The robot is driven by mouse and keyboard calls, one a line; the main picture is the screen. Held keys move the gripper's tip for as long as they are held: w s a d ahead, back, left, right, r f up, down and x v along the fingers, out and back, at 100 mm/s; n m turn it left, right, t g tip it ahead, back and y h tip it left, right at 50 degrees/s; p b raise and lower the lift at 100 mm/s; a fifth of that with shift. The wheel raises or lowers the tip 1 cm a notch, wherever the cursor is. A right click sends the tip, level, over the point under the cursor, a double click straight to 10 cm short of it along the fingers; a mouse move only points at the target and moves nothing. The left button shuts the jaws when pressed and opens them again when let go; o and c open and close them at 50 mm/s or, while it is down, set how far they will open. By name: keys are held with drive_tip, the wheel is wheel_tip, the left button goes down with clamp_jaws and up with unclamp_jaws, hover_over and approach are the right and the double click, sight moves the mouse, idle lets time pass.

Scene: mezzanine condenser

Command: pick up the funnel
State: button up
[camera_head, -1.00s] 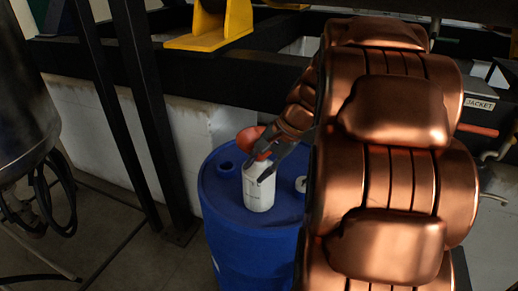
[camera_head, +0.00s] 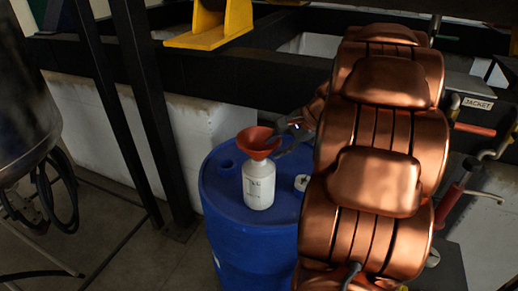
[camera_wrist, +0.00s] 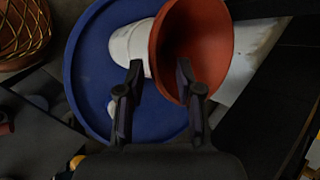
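The funnel (camera_head: 259,142) is orange-red and sits in the mouth of a white bottle (camera_head: 259,186), wide end up. The bottle stands upright on a blue drum (camera_head: 228,215). In the wrist view the funnel (camera_wrist: 205,40) is at upper centre, with the white bottle (camera_wrist: 128,45) partly behind it. My gripper (camera_wrist: 158,70) is open, its two fingers apart. In the head view my gripper (camera_head: 284,137) is just right of the funnel, partly hidden by my arm.
A white cap-like disc (camera_head: 301,183) lies on the drum top right of the bottle. Dark steel posts (camera_head: 150,110) stand behind left, and a black beam (camera_head: 230,78) runs behind the drum. A dark tank (camera_head: 25,100) with hoses stands at far left. A woven basket (camera_wrist: 22,30) shows in the wrist view.

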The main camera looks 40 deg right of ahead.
sight(267, 152)
drive_tip(key=p+x, duration=0.1)
drive_tip(key=x, duration=0.2)
drive_tip(key=shift+w+a, duration=0.15)
drive_tip(key=shift+a, duration=0.15)
drive_tip(key=shift+w+f, duration=0.2)
drive_tip(key=shift+f, duration=0.15)
clamp_jaws()
